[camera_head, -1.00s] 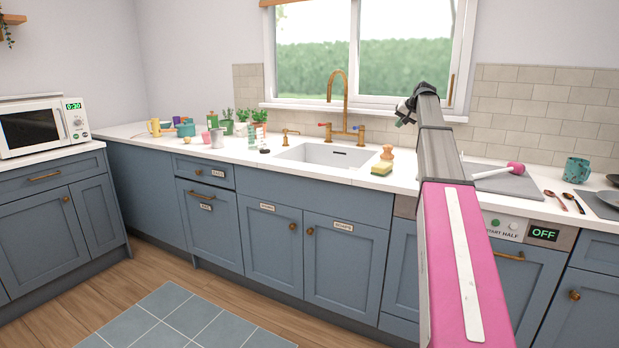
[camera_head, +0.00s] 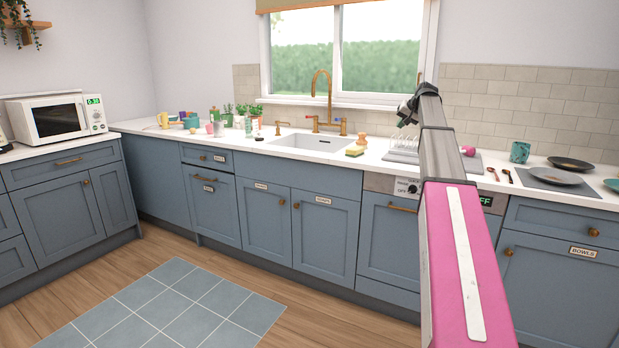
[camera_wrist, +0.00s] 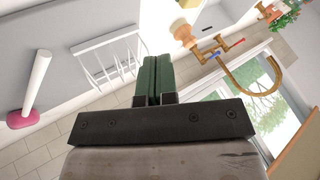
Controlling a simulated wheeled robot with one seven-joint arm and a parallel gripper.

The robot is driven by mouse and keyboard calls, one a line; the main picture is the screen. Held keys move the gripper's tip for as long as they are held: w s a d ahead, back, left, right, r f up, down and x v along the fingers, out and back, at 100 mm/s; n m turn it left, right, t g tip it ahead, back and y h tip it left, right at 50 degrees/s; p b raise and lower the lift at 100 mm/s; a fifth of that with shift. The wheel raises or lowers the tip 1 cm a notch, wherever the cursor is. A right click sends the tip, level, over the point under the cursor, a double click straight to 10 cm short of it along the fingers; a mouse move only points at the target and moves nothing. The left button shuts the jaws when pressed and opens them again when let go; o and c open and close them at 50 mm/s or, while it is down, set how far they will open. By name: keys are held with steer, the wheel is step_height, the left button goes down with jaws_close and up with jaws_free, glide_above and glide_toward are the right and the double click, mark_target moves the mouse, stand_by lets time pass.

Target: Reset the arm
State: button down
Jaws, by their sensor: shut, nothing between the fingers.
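My arm reaches up and forward on the right of the head view, in front of the counter. My gripper (camera_head: 406,110) is at its far end, small and partly hidden by the arm, above counter level near the window's right side. In the wrist view my gripper (camera_wrist: 157,66) has its two green fingers together, with nothing held between them.
A brass tap (camera_head: 321,95) rises behind the sink. A microwave (camera_head: 60,118) stands left. The floor before the cabinets is clear.

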steer(key=s+a+f+g+h, duration=0.1)
steer(key=s+a+f, duration=0.4)
steer(key=f, duration=0.6)
steer(key=s+a+f+g, duration=0.1)
steer(key=s+a+f, duration=0.2)
steer(key=s+f, duration=0.6)
steer(key=s+a+f+g+h, duration=0.1)
steer(key=s+a+f, duration=0.35)
steer(key=f, duration=0.75)
steer(key=s+a+f+n+g, duration=0.1)
steer(key=s+a+f, duration=0.1)
steer(key=s+f, duration=0.4)
steer(key=s+a+f+g+h, duration=0.1)
steer(key=s+a+f, duration=0.2)
steer(key=s+f, duration=0.4)
steer(key=s+a+f+n+g+h, duration=0.1)
steer(key=s+f, duration=0.5)
steer(key=s, duration=0.9)
steer(key=shift+s+a+f+n+g, duration=0.2)
steer(key=shift+a+f+n+g, duration=0.15)
steer(key=shift+a, duration=0.45)
